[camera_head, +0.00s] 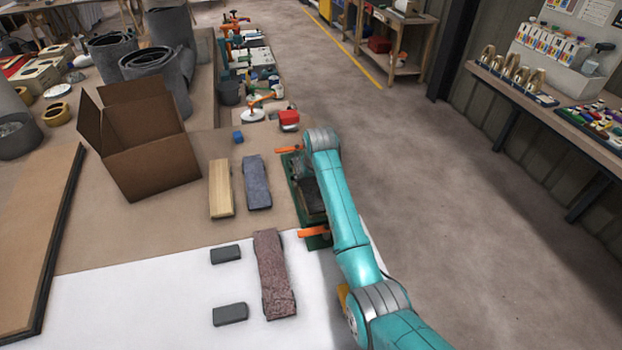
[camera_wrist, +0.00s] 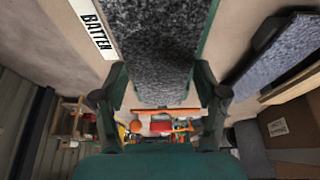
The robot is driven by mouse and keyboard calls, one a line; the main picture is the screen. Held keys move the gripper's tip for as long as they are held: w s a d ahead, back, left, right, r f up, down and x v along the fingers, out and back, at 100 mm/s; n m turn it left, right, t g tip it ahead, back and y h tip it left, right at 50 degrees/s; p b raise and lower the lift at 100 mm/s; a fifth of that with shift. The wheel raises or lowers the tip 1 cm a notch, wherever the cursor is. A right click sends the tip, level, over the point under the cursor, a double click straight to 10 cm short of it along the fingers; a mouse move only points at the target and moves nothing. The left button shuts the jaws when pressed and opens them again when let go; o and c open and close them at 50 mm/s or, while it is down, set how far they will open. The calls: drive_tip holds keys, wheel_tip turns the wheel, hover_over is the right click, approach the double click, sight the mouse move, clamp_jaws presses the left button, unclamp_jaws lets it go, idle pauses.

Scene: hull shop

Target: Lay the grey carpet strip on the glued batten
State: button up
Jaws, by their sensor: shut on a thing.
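In the wrist view my gripper (camera_wrist: 161,85) has its two fingers on either side of the grey carpet strip (camera_wrist: 160,45), a dark speckled piece, and is shut on it. The strip runs lengthwise away from the fingers. A white label reading BATTEN (camera_wrist: 93,28) lies beside it, and green edges of the base show along it. In the head view the green base (camera_head: 318,242) lies at the table's right edge with a dark piece (camera_head: 311,200) over it. The batten's glued face is hidden, and I cannot tell whether the strip touches it. My arm hides the fingers there.
Orange clamps (camera_head: 313,232) stand at the base's ends. Left of it lie a blue-grey strip (camera_head: 257,183), a wooden piece (camera_head: 221,189), a reddish strip (camera_head: 273,275) and two dark blocks (camera_head: 230,314). An open cardboard box (camera_head: 150,165) stands behind. The white sheet (camera_head: 130,310) has free room.

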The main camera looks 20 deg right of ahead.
drive_tip(key=shift+f, duration=0.5)
idle(0.6)
drive_tip(key=o, duration=1.2)
drive_tip(key=shift+r, duration=3.5)
